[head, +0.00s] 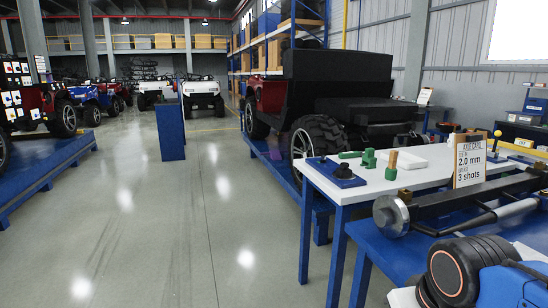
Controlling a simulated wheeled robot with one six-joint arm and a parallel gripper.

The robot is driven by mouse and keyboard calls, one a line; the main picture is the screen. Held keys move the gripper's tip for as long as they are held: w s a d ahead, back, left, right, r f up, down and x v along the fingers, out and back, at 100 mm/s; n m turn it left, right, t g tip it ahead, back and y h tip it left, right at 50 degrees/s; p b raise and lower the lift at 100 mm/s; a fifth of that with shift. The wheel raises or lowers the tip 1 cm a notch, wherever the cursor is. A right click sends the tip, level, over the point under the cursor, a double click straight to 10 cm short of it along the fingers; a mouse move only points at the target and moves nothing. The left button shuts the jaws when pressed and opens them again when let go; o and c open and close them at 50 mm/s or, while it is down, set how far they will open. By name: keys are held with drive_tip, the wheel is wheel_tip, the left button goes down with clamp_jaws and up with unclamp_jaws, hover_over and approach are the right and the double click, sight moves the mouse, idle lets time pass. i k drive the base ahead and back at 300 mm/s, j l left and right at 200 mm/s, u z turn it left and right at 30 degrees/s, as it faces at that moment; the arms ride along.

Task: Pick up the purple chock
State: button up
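A small purple shape (276,164), possibly the purple chock, shows faintly on the blue platform (262,152) beside the black vehicle's wheels. It is too small and dark to make out its form or whether it touches a tire. My gripper is not in view. Dark, rounded parts with an orange ring at the lower right look like my own arm.
A white-topped table (405,178) with blue legs holds green pieces, a black knob on a blue base and a sign (469,160). A blue bench (400,250) carries a metal axle. A blue post (170,131) stands left. The middle floor is clear.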

sight(275, 155)
drive_tip(key=i+u, duration=0.4)
drive_tip(key=i, duration=4.9)
drive_tip(key=i+z, duration=0.15)
drive_tip(key=i, duration=0.25)
drive_tip(key=i+j+z, duration=0.2)
drive_tip(key=i, duration=0.25)
drive_tip(key=i+j+z, duration=0.15)
drive_tip(key=i, duration=0.25)
drive_tip(key=z, duration=0.15)
